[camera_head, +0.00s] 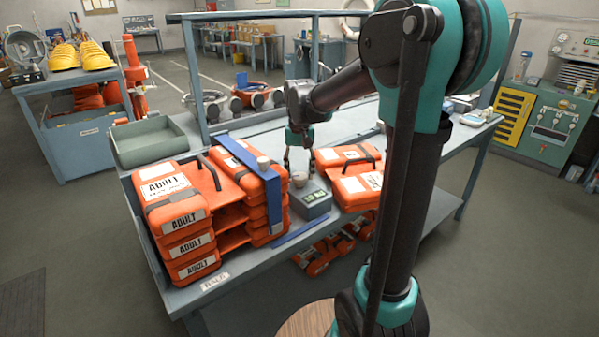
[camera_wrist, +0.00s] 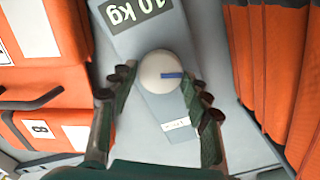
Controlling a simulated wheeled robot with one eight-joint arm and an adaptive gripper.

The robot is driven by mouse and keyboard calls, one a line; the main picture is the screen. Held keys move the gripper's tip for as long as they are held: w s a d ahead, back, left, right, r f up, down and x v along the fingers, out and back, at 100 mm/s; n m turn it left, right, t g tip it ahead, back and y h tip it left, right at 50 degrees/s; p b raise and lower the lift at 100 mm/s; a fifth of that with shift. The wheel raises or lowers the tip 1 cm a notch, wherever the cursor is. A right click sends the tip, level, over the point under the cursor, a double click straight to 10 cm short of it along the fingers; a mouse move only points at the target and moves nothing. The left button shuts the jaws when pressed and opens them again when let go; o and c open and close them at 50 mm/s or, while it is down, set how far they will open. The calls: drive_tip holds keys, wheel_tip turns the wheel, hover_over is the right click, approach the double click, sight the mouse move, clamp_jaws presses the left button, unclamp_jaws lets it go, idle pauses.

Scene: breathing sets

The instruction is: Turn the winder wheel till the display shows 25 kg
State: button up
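The winder wheel (camera_wrist: 160,72) is a pale round knob with a blue mark, on a grey box (camera_wrist: 158,32). The box's display (camera_wrist: 135,8) reads 10 kg, upside down in the wrist view. In the head view the display (camera_head: 314,197) is small on the grey box (camera_head: 316,211), and the wheel (camera_head: 299,178) is behind it. My gripper (camera_wrist: 157,82) points down at the wheel, its fingers apart on either side. The left finger stands off the rim; the right one is close to it, and I cannot tell if it touches. In the head view my gripper (camera_head: 299,165) is above the wheel.
Stacked orange cases (camera_head: 184,215) with a blue strap (camera_head: 262,180) stand left of the box, and another orange case stack (camera_head: 352,185) stands close on the right. A green tray (camera_head: 148,143) is at the bench's left end.

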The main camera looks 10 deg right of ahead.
sight(300, 175)
drive_tip(key=shift+o, duration=1.1)
wheel_tip(300, 175, up, 12)
